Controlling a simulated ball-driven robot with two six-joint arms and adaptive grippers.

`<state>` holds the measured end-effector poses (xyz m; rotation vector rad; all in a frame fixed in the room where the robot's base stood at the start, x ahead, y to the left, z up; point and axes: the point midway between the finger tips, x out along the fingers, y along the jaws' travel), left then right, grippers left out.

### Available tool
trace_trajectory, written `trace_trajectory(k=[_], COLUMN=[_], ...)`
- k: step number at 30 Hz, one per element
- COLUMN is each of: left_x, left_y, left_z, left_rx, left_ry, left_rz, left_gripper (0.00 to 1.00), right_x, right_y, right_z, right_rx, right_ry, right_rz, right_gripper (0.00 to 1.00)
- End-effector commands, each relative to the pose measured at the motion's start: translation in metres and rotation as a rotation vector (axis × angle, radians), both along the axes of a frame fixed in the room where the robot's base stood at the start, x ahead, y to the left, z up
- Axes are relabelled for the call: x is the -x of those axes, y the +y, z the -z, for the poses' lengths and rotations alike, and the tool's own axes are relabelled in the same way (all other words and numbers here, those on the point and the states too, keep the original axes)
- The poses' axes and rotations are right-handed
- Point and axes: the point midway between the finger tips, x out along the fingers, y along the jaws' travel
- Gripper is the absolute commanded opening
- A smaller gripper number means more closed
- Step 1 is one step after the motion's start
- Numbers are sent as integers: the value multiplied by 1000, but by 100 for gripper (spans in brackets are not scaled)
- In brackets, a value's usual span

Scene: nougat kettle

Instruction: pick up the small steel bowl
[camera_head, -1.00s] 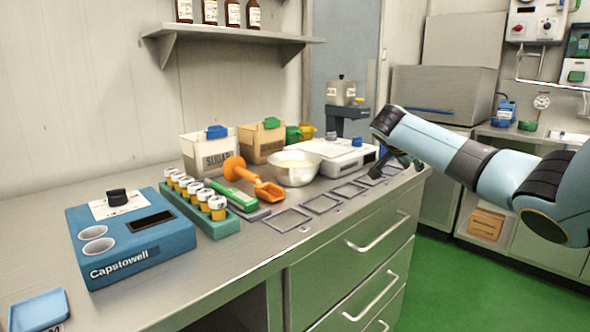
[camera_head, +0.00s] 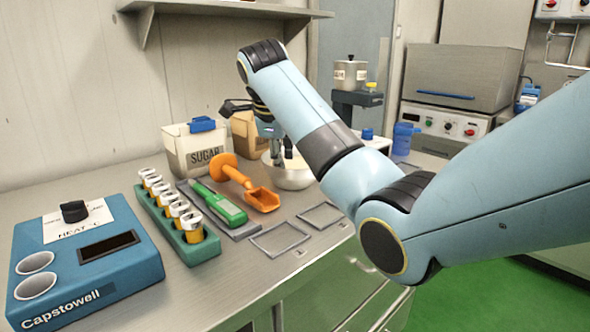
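The small steel bowl (camera_head: 291,179) stands on the steel counter, behind the orange scoop, with pale contents inside. My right gripper (camera_head: 281,157) reaches down over the bowl from above, its fingertips at or just inside the bowl's opening. My own wrist and arm cover part of the gripper and the right side of the bowl. I cannot tell whether the fingers touch the rim or how far apart they are. My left gripper is not in view.
An orange scoop (camera_head: 262,199) and a green-handled tool (camera_head: 220,205) lie in front of the bowl. A sugar bin (camera_head: 196,150) stands to its left. Nearer are a rack of capped vials (camera_head: 178,222) and a blue heater (camera_head: 85,262). Empty square frames (camera_head: 279,239) lie on the counter.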

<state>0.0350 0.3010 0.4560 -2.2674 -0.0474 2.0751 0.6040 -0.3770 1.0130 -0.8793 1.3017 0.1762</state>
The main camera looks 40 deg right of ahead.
Motion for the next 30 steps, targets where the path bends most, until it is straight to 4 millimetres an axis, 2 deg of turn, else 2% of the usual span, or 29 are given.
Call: trace_trajectory(k=[3, 7, 11, 18, 27, 30], left_x=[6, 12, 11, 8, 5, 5], left_y=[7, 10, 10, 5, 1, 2], left_z=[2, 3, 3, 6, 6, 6], left_rx=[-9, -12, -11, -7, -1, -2], left_ry=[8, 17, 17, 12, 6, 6], left_rz=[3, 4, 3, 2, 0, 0], left_gripper=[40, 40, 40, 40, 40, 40], right_x=[-5, -10, -12, -23, -25, -25], right_y=[-9, -14, -18, -32, -34, -34], right_z=[20, 32, 42, 74, 80, 80], right_rx=[1, 2, 3, 2, 3, 3], right_ry=[4, 2, 3, 4, 1, 1], right_rz=[1, 1, 1, 0, -1, -1], right_gripper=[17, 17, 17, 17, 17, 5])
